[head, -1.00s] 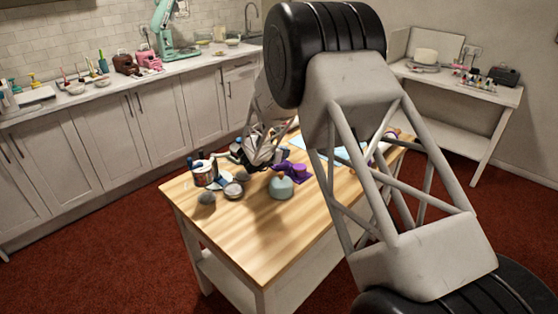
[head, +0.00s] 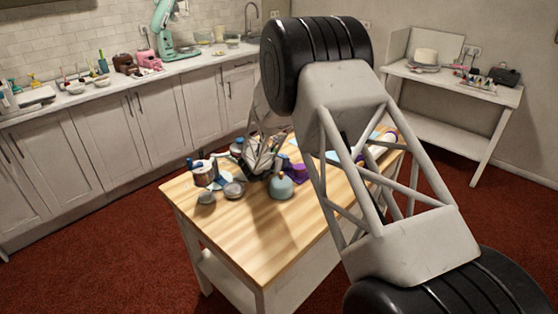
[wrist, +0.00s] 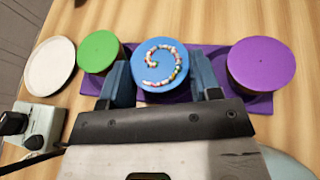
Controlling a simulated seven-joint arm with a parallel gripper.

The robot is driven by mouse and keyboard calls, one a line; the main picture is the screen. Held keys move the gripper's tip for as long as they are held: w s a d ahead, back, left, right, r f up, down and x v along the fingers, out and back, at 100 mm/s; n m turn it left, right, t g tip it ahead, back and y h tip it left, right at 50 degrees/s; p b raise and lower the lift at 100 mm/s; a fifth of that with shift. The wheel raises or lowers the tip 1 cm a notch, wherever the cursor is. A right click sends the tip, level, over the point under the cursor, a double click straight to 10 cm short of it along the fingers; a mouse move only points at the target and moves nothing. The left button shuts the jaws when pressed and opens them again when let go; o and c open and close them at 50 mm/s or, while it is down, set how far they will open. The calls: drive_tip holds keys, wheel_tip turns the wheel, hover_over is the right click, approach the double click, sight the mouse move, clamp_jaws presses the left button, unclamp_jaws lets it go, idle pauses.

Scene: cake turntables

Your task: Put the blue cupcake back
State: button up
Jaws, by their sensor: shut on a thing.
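The blue cupcake (wrist: 160,64), a round blue top with a curl of coloured beads, is between the two fingers of my gripper (wrist: 161,84) in the wrist view. The gripper is shut on it. Below it is a purple tray (wrist: 215,62), with a green-topped cupcake (wrist: 99,52) on the left and a purple-topped one (wrist: 262,64) on the right. I cannot tell whether the blue cupcake touches the tray. In the head view my gripper (head: 262,172) is low over the table and hides the blue cupcake; part of the purple tray (head: 298,172) shows beside it.
A white disc (wrist: 50,67) lies left of the green cupcake. On the wooden table (head: 245,235), a teal rounded object (head: 281,187), a pot (head: 203,173) and small grey bowls (head: 234,189) stand close to my gripper. The table's near part is clear.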

drive_tip(key=shift+f, duration=0.55)
drive_tip(key=o, duration=1)
drive_tip(key=shift+f, duration=0.1)
drive_tip(key=shift+r, duration=0.35)
drive_tip(key=v, duration=1.1)
drive_tip(key=shift+w+r, duration=0.2)
drive_tip(key=shift+r, duration=0.1)
drive_tip(key=shift+s+a+r, duration=0.25)
drive_tip(key=shift+s+a, duration=0.05)
drive_tip(key=shift+s, duration=0.25)
drive_tip(key=shift+r, duration=0.1)
